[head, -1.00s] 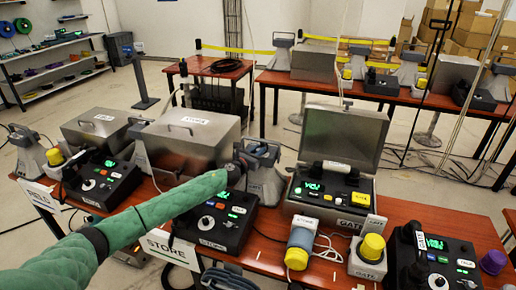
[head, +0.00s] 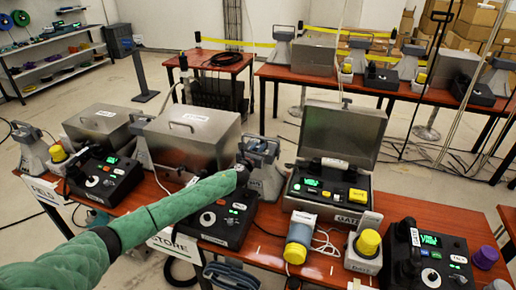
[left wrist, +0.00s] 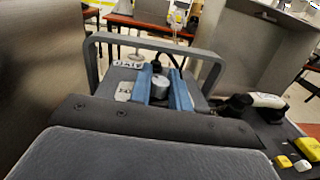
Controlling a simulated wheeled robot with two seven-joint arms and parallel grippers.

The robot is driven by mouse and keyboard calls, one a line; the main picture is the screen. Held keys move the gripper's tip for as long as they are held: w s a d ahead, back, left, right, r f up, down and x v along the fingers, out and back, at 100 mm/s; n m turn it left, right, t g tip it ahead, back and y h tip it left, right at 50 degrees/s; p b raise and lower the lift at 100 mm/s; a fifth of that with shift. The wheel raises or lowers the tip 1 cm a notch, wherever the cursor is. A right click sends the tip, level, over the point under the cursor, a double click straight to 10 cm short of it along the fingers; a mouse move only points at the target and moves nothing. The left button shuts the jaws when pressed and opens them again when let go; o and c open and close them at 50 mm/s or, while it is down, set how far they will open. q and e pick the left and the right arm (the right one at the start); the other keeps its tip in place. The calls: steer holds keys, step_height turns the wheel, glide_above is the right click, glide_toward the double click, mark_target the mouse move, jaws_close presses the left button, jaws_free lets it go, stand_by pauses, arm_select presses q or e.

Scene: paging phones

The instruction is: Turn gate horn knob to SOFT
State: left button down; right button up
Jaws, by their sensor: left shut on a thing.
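The horn (head: 264,165) is a grey flared unit with a frame handle, standing between the closed steel case and the open gate case. My left gripper (left wrist: 168,92) has its two blue fingers shut around a round silver knob (left wrist: 160,84) on the horn, under the handle bar. White labels (left wrist: 128,64) lie to the left of the knob; their words are too small to read surely. In the head view my left arm in its green sleeve reaches to the horn, and the fingers and knob cannot be made out there. My right gripper is not recognisable in view.
The open gate case (head: 322,186) stands just right of the horn. A closed steel case (head: 192,132) stands to its left, with a black control box (head: 220,222) in front. A yellow-capped beacon (head: 366,248) and another phone box (head: 432,256) are to the right.

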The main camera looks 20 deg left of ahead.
mark_target(257, 149)
arm_select(q)
steer(key=c, duration=1.4)
jaws_free()
steer(key=shift+o, duration=0.2)
steer(key=shift+s, duration=0.1)
